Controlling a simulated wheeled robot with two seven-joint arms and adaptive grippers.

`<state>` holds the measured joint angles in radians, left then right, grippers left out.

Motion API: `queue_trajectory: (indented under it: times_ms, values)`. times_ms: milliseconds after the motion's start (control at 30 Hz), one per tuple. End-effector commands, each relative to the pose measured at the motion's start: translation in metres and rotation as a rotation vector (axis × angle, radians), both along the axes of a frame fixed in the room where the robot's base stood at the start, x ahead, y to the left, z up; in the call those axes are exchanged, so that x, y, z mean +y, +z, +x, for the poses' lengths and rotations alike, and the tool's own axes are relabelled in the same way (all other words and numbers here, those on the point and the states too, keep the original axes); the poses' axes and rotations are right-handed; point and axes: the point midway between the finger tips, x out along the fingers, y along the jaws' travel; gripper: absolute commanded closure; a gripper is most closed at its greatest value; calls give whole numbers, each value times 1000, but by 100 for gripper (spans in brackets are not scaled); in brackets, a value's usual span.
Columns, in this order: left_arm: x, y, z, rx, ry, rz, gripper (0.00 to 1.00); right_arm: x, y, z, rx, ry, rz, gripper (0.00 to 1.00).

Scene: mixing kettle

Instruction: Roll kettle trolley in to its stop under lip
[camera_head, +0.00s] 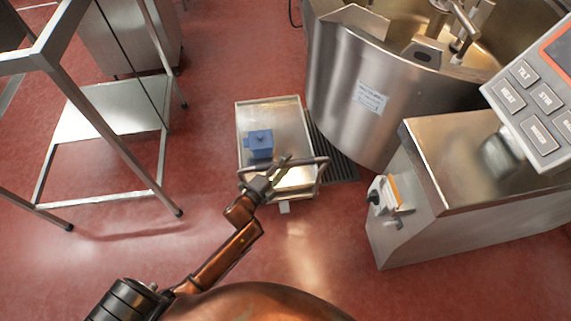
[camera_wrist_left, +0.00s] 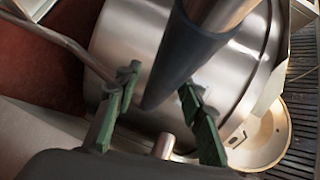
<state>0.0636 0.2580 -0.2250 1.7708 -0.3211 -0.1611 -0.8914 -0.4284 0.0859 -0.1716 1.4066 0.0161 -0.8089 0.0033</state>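The kettle trolley (camera_head: 282,112) is a low steel cart on the red floor, left of the big steel kettle (camera_head: 340,85). A blue block-shaped item (camera_head: 259,145) sits on its top. A bar handle (camera_head: 309,162) crosses its near end. My left gripper (camera_head: 273,177) is at this handle. In the left wrist view the green fingers (camera_wrist_left: 160,85) stand apart, with a dark bar (camera_wrist_left: 190,48) running between them. Gaps show beside the bar; firm contact cannot be seen. The kettle's pouring lip (camera_head: 352,18) is at the upper left of its rim. My right gripper is not visible.
A steel frame table (camera_head: 105,110) stands to the left. A steel console (camera_head: 470,185) with a button panel (camera_head: 535,100) stands to the right. A dark floor grate (camera_head: 335,155) lies between trolley and kettle. Open red floor surrounds the trolley's near and left sides.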

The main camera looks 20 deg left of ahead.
Motion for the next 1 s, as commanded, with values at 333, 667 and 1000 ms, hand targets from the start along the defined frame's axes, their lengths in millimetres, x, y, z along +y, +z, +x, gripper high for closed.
queue_trajectory:
  times_ms: [333, 667, 1000]
  values:
    - [0, 0, 0, 0, -1, 0, 90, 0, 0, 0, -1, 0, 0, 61]
    - [0, 0, 0, 1, 0, 0, 100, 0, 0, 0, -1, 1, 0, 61]
    - [3, 0, 3, 0, 1, 1, 100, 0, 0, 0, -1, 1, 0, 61]
